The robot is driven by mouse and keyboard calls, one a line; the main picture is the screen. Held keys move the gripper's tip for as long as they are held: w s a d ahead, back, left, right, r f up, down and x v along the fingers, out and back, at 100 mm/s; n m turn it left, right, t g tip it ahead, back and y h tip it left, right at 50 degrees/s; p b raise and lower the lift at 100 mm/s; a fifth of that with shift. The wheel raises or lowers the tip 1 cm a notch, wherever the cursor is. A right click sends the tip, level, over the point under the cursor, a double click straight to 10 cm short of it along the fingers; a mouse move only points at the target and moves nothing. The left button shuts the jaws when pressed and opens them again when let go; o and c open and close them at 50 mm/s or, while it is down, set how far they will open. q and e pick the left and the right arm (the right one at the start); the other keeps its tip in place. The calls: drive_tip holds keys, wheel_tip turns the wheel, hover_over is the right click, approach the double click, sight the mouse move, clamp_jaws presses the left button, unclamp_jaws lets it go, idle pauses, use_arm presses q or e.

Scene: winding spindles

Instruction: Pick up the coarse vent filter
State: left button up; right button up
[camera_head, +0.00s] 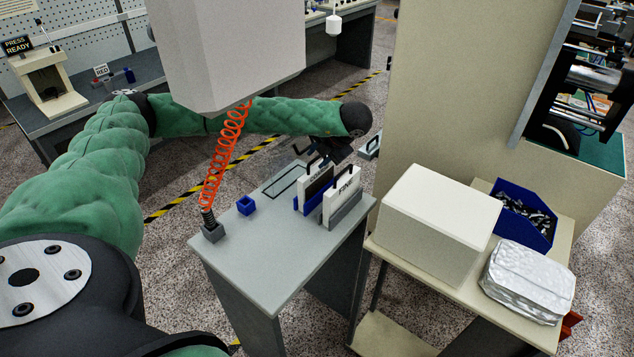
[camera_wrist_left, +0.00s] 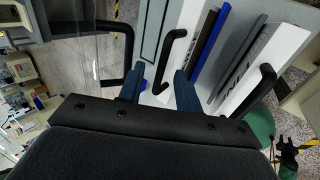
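The coarse vent filter (camera_head: 317,187) is a white panel with a black handle, partly readable as "COARSE", upright in a blue holder (camera_head: 299,205) on the grey table. My left gripper (camera_head: 330,155) is at its top, blurred together with the handle in the head view. In the left wrist view the gripper (camera_wrist_left: 159,80) is open, and the coarse filter's handle (camera_wrist_left: 167,62) shows between the fingertips; contact cannot be told. The fine filter (camera_head: 342,202) stands beside it, nearer me, in a grey holder. My right gripper (camera_wrist_left: 288,152) seems to show small at the wrist view's lower right.
A blue square cup (camera_head: 246,205) and an orange coiled hose (camera_head: 222,160) are on the grey table (camera_head: 270,248). A pale overhead housing (camera_head: 225,50) hangs above. A white box (camera_head: 438,225), blue bin (camera_head: 528,236) and foil pack (camera_head: 527,281) stand right. A tall beige cabinet (camera_head: 455,90) rises behind.

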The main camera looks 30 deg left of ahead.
use_arm(q)
clamp_jaws()
drive_tip(key=shift+r, duration=0.1)
